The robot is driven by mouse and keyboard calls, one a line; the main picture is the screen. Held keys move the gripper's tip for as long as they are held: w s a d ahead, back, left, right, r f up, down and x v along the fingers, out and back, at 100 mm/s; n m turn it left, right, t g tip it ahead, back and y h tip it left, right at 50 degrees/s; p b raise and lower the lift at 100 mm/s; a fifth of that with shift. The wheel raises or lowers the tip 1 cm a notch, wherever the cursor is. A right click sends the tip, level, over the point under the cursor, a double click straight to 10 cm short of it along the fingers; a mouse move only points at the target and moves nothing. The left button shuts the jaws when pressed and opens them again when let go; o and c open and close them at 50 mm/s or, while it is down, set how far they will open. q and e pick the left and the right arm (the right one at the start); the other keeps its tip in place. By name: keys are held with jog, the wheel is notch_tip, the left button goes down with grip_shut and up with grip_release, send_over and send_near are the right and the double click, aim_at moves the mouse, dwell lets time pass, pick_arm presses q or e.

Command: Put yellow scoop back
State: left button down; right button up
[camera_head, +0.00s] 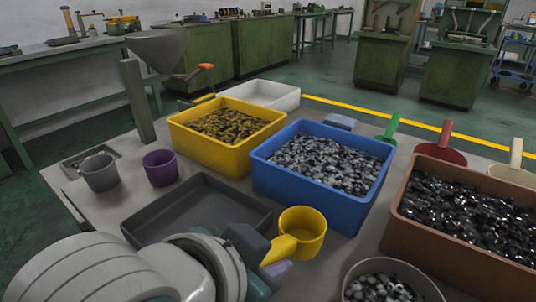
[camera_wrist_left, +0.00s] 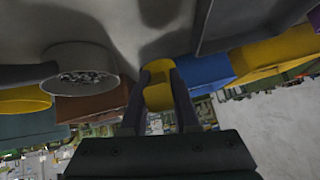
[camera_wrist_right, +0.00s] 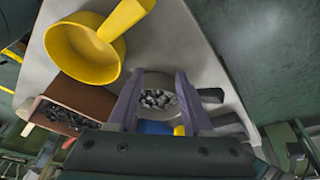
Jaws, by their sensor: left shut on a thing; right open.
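The yellow scoop (camera_head: 303,232) is a round cup with a short handle. My left gripper (camera_head: 272,253) is shut on its handle and holds it in front of the blue bin (camera_head: 320,165). In the left wrist view the scoop (camera_wrist_left: 158,88) shows between the fingers. I cannot tell its exact height above the table. My right gripper (camera_wrist_right: 160,92) is open and empty in its own wrist view, with a grey bowl of metal parts (camera_wrist_right: 158,98) beyond its fingers. The right gripper is not clearly seen in the head view.
A dark grey tray (camera_head: 195,214) lies left of the scoop. A yellow bin (camera_head: 210,160), purple cup (camera_head: 160,168) and grey mug (camera_head: 99,172) stand behind it. A brown bin (camera_head: 440,255) is right. A large yellow pan (camera_wrist_right: 85,48) shows in the right wrist view.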

pick_arm(q)
jog(key=shift+f+b, duration=0.85)
jog(key=shift+f, duration=1.7)
pick_arm(e)
jog(key=shift+f, duration=1)
pick_arm(q)
jog(key=shift+f, duration=0.1)
jog(key=c, duration=0.7)
grip_release()
jog(key=shift+o, duration=0.2)
jog(key=shift+s+a+r, duration=0.1)
jog(key=shift+s+r, duration=0.05)
jog(key=shift+r, duration=0.15)
jog(key=p+v, duration=0.5)
jog(key=v, duration=0.6)
jog(key=s+a+n+g+y, duration=0.4)
jog(key=s+a+n, duration=0.2)
jog(key=s+a, duration=0.4)
jog(key=a, duration=0.4)
jog(key=shift+s+r+n, duration=0.25)
jog(key=shift+s+n, duration=0.1)
jog(key=shift+n, duration=0.05)
pick_arm(e)
notch_tip(320, 180, up, 5)
jog(key=shift+f, duration=0.15)
